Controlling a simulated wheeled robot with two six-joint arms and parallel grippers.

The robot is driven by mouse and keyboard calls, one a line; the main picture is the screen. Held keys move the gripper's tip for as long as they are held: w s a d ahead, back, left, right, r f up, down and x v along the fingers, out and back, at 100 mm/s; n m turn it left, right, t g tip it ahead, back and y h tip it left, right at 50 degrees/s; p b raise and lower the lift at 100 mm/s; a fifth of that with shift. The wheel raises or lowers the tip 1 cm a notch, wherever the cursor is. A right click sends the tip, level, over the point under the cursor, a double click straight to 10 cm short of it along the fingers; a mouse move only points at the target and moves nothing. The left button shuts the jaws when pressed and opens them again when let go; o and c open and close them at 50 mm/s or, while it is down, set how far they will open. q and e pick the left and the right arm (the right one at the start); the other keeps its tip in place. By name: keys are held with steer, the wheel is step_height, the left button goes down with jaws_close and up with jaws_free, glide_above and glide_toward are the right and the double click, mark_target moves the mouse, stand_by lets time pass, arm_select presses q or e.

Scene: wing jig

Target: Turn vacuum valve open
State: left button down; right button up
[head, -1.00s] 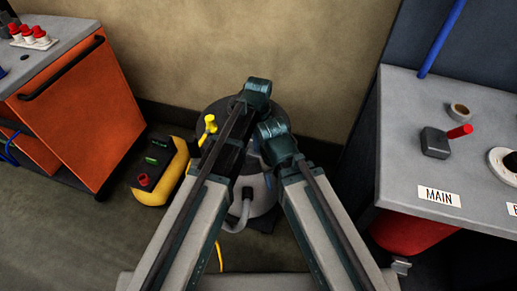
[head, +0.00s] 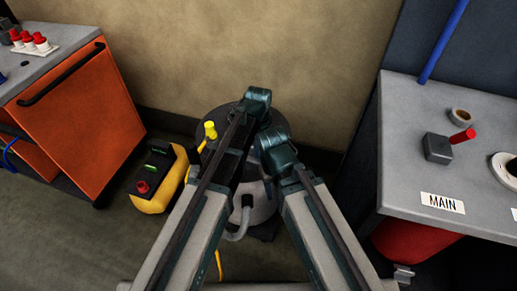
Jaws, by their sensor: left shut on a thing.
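A small yellow T-shaped handle (head: 210,130) stands at the left side of a dark round-topped drum (head: 214,112), and I take it as the valve. My left gripper (head: 219,143) is down beside this handle, shut on it as far as the picture shows. My left arm covers most of the jaws and the handle's lower part. The handle looks slightly tilted. My right arm reaches down over the drum's right side. Its gripper is hidden behind the arm.
A yellow and black box (head: 158,180) with a red knob is on the floor to the left. An orange cabinet (head: 75,120) stands at the far left. A grey bench (head: 410,110) at the right carries a block with a red lever (head: 437,148) by a MAIN label (head: 443,203).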

arm_select(q)
steer(key=n, duration=0.4)
steer(key=shift+n, duration=0.4)
steer(key=n, duration=0.4)
steer(key=shift+n, duration=0.3)
steer(key=n, duration=0.4)
steer(key=shift+n, duration=2.3)
steer(key=c, duration=0.8)
jaws_free()
